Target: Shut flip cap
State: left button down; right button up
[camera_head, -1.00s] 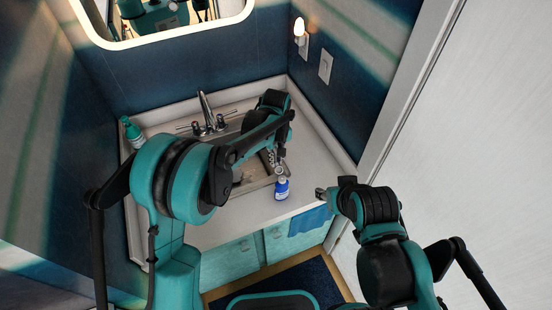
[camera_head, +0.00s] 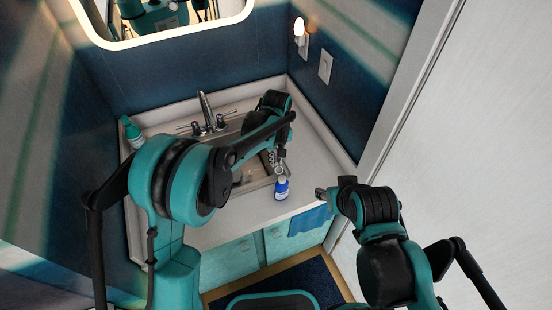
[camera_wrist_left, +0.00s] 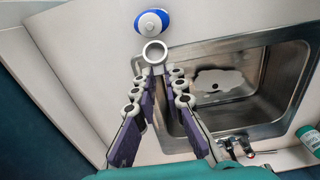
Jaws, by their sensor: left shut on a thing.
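A blue bottle (camera_head: 282,189) with a white top stands upright on the counter in front of the sink. In the left wrist view it shows as a blue oval with a white cap (camera_wrist_left: 152,22). My left gripper (camera_head: 280,161) is just above and behind it. Its fingers (camera_wrist_left: 159,77) are shut on a pale ring-shaped piece (camera_wrist_left: 154,52), which lies beside the bottle in that view. I cannot tell whether the ring touches the bottle or belongs to its cap. My right gripper (camera_head: 321,194) is right of the bottle, apart from it; its jaws are too small to judge.
The sink basin (camera_wrist_left: 225,80) is beside my left gripper, with the faucet (camera_head: 206,112) behind it. A teal bottle (camera_head: 132,133) stands at the counter's far left. A blue towel (camera_head: 311,220) hangs at the front. The counter's right side (camera_head: 318,155) is clear.

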dwell(0.7)
pick_arm(q)
jog(key=c, duration=1.6)
grip_release()
jog(key=shift+o, duration=0.2)
notch_tip(320, 180, up, 12)
jog(key=shift+s, duration=0.1)
